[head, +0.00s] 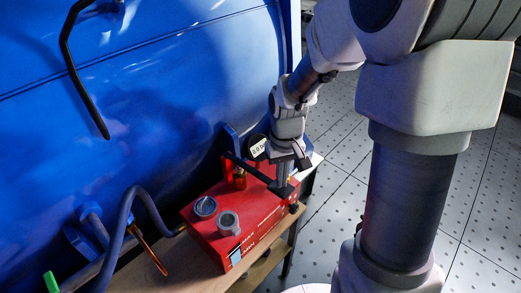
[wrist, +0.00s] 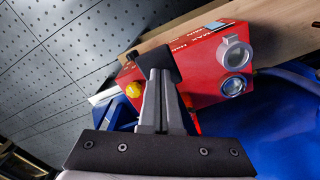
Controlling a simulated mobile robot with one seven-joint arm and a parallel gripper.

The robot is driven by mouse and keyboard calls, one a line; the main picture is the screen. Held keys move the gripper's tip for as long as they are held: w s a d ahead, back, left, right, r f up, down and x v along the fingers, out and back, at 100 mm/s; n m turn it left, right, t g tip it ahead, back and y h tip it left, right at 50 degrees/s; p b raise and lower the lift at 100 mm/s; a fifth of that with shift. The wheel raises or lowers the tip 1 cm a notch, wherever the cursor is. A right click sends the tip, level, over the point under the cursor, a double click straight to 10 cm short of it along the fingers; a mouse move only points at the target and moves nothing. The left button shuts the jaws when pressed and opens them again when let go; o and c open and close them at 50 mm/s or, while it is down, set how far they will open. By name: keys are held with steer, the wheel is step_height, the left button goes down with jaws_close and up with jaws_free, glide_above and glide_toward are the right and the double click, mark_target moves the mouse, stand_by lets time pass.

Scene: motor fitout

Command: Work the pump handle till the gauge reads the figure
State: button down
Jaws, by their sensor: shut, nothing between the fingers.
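A red pump box (head: 255,222) stands on a wooden bench; it also shows in the wrist view (wrist: 200,80). A dark bar that looks like the pump handle (head: 248,169) runs across its top from the back toward my gripper (head: 285,178). The gripper points down, shut, at the handle's near end; I cannot tell whether they touch. In the wrist view the fingers (wrist: 162,80) are together, with a black block at their tips. A round gauge (head: 258,147) with a pale face stands behind the bar; its figure is too small to read.
On the box are a dark round dial (head: 204,207) and a grey cup-like fitting (head: 229,223). A yellow knob (wrist: 133,90) sits at its side. A large blue tank (head: 150,90) rises behind. An orange-handled tool (head: 150,252) and hose lie left. Tiled floor is open at right.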

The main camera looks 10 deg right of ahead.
step_height(320, 180, down, 6)
steer(key=f+b, duration=0.1)
steer(key=b, duration=0.3)
step_height(320, 180, up, 9)
steer(key=p, duration=0.6)
steer(key=shift+f, duration=0.2)
steer(key=s+r+t, duration=0.2)
steer(key=s+r, duration=0.5)
steer(key=r, duration=0.2)
steer(key=s+r+m+t, duration=0.1)
steer(key=s+r+t, duration=0.2)
steer(key=s+r, duration=0.4)
step_height(320, 180, up, 3)
steer(key=shift+f+t, duration=0.1)
steer(key=shift+t, duration=0.2)
